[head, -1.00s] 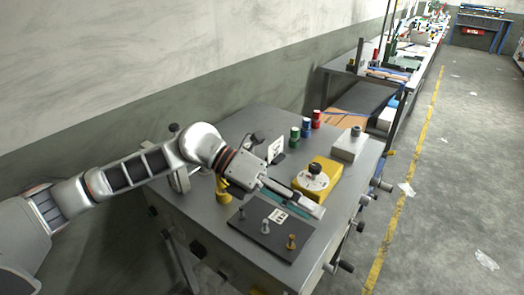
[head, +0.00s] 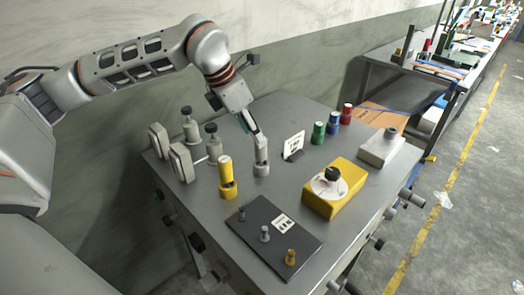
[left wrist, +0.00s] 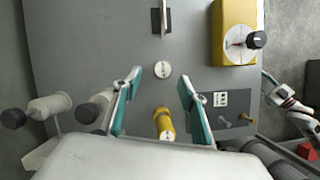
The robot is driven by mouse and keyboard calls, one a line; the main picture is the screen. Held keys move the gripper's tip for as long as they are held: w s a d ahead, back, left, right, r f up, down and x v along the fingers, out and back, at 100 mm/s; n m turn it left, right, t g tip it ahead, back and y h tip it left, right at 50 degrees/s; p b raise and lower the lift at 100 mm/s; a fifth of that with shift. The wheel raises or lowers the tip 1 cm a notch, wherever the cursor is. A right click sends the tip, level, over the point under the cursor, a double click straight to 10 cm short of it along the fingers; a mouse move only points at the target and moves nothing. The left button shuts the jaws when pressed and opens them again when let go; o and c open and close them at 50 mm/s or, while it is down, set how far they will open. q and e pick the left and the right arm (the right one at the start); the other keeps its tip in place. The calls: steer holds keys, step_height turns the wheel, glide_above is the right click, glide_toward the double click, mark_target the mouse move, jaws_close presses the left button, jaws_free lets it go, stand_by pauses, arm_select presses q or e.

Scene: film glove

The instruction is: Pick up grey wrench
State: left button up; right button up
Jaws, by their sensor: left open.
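No plainly wrench-shaped tool shows; the likeliest match is an upright grey slotted cylinder (head: 261,168) on the grey workbench (head: 205,225). Its round pale top (left wrist: 162,68) carries a small label in the left wrist view. My left gripper (head: 254,131) is open and points down just above this cylinder. In the left wrist view, its teal-padded fingertips (left wrist: 161,76) stand apart on either side of the top. I cannot tell whether either finger touches it. A similar yellow cylinder (head: 227,180) stands in front and to the left.
A dark plate (head: 290,250) with two grey pegs and one brass peg lies in front. A yellow dial box (head: 345,200), a small sign (head: 293,145) and red, blue and green cylinders stand to the right. Grey-handled fittings (head: 181,162) stand at the left.

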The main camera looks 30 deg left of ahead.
arm_select(q)
steer(key=x, duration=0.5)
steer(key=shift+w+d, duration=0.2)
steer(key=shift+d, duration=0.1)
steer(key=shift+c, duration=0.2)
jaws_close()
steer(key=shift+r, duration=0.1)
step_height(320, 180, up, 20)
steer(key=p, duration=0.1)
